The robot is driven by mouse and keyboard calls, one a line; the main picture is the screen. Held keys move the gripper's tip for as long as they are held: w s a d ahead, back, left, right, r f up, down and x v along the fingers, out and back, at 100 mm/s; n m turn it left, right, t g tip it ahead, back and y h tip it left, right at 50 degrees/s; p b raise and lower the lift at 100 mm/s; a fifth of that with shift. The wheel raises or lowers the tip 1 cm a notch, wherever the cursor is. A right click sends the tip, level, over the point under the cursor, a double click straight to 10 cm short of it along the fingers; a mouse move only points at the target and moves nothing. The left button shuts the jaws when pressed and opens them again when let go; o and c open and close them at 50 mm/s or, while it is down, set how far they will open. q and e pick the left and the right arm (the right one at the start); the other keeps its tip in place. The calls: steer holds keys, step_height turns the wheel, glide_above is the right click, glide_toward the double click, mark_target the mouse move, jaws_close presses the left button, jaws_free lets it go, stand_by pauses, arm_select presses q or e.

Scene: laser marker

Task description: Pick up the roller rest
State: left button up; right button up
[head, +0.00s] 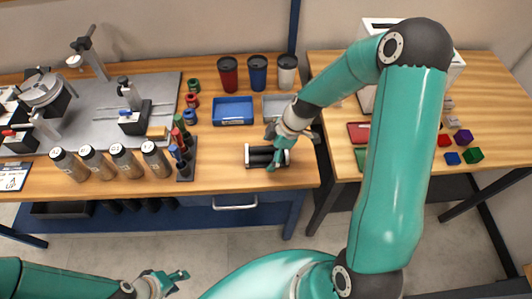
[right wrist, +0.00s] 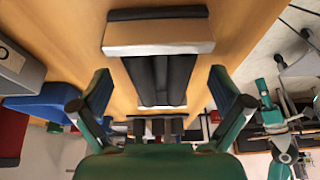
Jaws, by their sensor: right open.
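The roller rest (head: 254,158) lies near the front right of the left wooden table, with black rollers between light end plates. In the right wrist view its rollers (right wrist: 158,80) run lengthwise between my fingers, and its near end plate (right wrist: 158,37) shows at the top. My right gripper (head: 277,154) is open over the right part of the rest and hides some of it. In the right wrist view, my right gripper (right wrist: 160,95) has a finger on each side of the rollers, with gaps. My left gripper (head: 180,276) is low in front of the table, its opening unclear.
A blue tray (head: 232,122) and a grey tray (head: 270,115) stand behind the rest. A rack of coloured-handled tools (head: 186,170) and several bottles (head: 124,161) stand to its left. Three cups (head: 258,74) stand at the back. A second table (head: 490,95) is at right.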

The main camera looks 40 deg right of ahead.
steer(key=c, duration=1.7)
steer(key=shift+w+r, duration=0.1)
steer(key=shift+r, duration=0.05)
